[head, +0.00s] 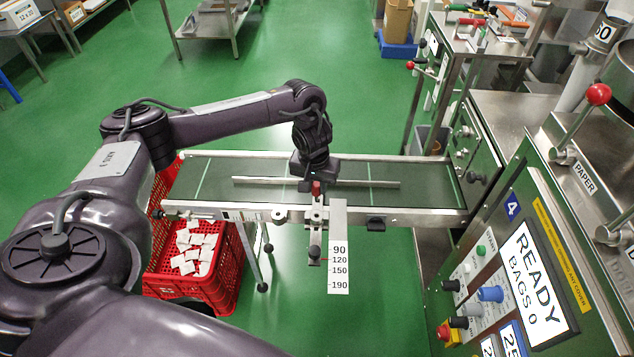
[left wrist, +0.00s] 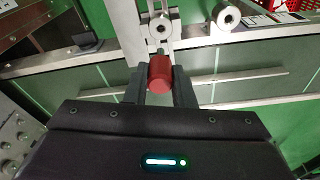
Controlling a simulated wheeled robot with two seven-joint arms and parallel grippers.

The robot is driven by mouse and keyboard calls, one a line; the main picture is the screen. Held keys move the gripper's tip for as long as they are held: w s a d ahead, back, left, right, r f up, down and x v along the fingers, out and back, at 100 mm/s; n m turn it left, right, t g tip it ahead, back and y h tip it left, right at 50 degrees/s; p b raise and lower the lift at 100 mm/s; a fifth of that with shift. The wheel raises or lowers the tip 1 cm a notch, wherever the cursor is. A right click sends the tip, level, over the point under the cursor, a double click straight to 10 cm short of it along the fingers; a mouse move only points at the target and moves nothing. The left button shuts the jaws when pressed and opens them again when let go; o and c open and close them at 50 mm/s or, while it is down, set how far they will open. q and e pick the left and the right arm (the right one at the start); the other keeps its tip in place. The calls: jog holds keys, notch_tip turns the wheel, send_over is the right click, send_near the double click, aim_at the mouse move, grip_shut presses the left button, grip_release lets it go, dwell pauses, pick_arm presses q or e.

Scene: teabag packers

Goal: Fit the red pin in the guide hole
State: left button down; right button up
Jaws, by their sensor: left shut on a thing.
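The red pin (head: 316,188) shows as a small red knob at the guide bracket on the conveyor's near rail, below my left gripper (head: 316,180). In the left wrist view the red pin (left wrist: 160,76) stands between the two dark fingers of my left gripper (left wrist: 158,82), which is shut on it. The metal guide bracket (left wrist: 157,28) lies just beyond the pin there. My right gripper is not in view.
A white scale plate (head: 338,262) marked 90 to 190 hangs beside the bracket, with a dark knob (head: 314,253) near it. A red crate (head: 218,290) of teabags stands under the conveyor's left end. The control panel (head: 510,270) is at right.

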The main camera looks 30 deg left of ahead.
aim_at(317, 194)
pick_arm(q)
jog(key=shift+f+b, duration=0.65)
jog(key=shift+f, duration=1.1)
jog(key=shift+f+b, duration=0.4)
jog(key=shift+f, duration=0.7)
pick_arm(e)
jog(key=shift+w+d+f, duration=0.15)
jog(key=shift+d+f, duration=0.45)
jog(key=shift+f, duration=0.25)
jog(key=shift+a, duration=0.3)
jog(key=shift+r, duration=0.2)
pick_arm(q)
jog(key=shift+p, duration=0.5)
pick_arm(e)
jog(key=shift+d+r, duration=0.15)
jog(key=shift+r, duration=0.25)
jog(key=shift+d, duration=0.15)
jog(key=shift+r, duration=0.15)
